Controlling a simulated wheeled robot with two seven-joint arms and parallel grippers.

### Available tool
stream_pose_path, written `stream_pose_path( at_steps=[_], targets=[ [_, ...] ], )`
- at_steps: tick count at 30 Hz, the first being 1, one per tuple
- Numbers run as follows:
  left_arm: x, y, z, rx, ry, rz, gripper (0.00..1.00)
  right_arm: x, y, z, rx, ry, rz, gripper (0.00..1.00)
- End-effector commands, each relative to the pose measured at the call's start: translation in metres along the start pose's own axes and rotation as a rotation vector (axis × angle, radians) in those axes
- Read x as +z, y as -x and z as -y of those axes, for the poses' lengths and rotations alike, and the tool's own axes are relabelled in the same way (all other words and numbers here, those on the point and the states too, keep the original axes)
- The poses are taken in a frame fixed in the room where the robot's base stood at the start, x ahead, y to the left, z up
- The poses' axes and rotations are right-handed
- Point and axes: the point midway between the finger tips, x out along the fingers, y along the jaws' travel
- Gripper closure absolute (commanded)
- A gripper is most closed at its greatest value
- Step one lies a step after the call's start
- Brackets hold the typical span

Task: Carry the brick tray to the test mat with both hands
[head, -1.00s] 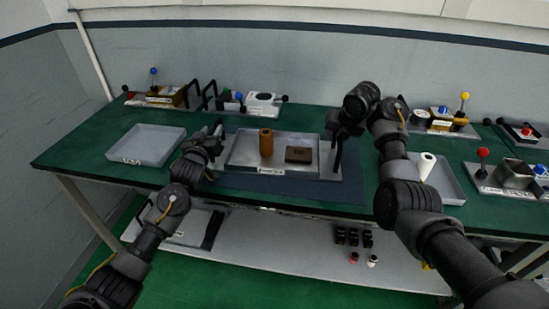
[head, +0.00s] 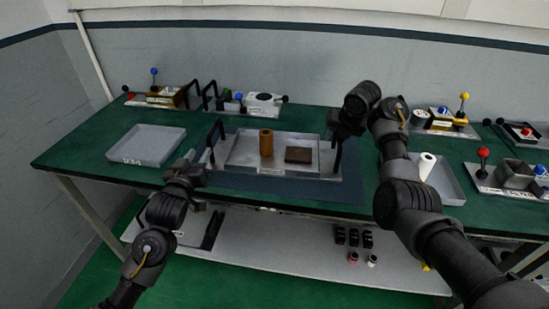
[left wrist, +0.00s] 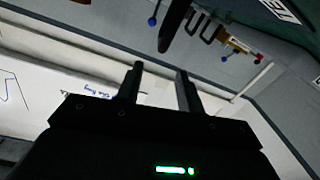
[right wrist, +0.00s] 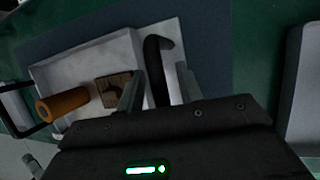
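The brick tray (head: 233,152) is a shallow grey metal tray on a dark blue mat (head: 290,188) on the green bench. It holds an upright orange-brown cylinder (head: 266,143) and a flat dark brown brick (head: 298,155). Black handles stand at its left end (head: 221,128) and right end (head: 338,158). My left gripper (head: 197,156) is open and empty, left of the left handle and apart from it. My right gripper (right wrist: 159,90) is open at the right handle, which shows between its fingers in the right wrist view; I cannot tell whether they touch.
An empty grey tray (head: 147,145) lies to the left. Another tray (head: 448,182) with a white cylinder (head: 427,166) lies to the right, beside my right arm. Fixtures with coloured knobs (head: 165,97) line the bench's back. A lower shelf (head: 290,255) holds small parts.

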Motion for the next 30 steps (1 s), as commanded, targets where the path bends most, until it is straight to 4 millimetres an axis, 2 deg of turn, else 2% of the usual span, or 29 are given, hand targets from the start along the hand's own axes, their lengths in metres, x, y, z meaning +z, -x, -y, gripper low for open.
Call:
stream_pose_path(
  at_steps=[9, 15, 30],
  targets=[
    [0.0, -0.001, 0.0, 0.0, 0.0, 0.0, 0.63, 0.001, 0.045, -0.002, 0.005, -0.002, 0.004, 0.64],
    [0.0, -0.001, 0.0, 0.0, 0.0, 0.0, 0.63, 0.001, 0.067, -0.001, 0.003, 0.001, 0.004, 0.64],
    [0.0, -0.001, 0.0, 0.0, 0.0, 0.0, 0.63, 0.0, 0.072, 0.0, 0.0, 0.001, 0.001, 0.64]
  ],
)
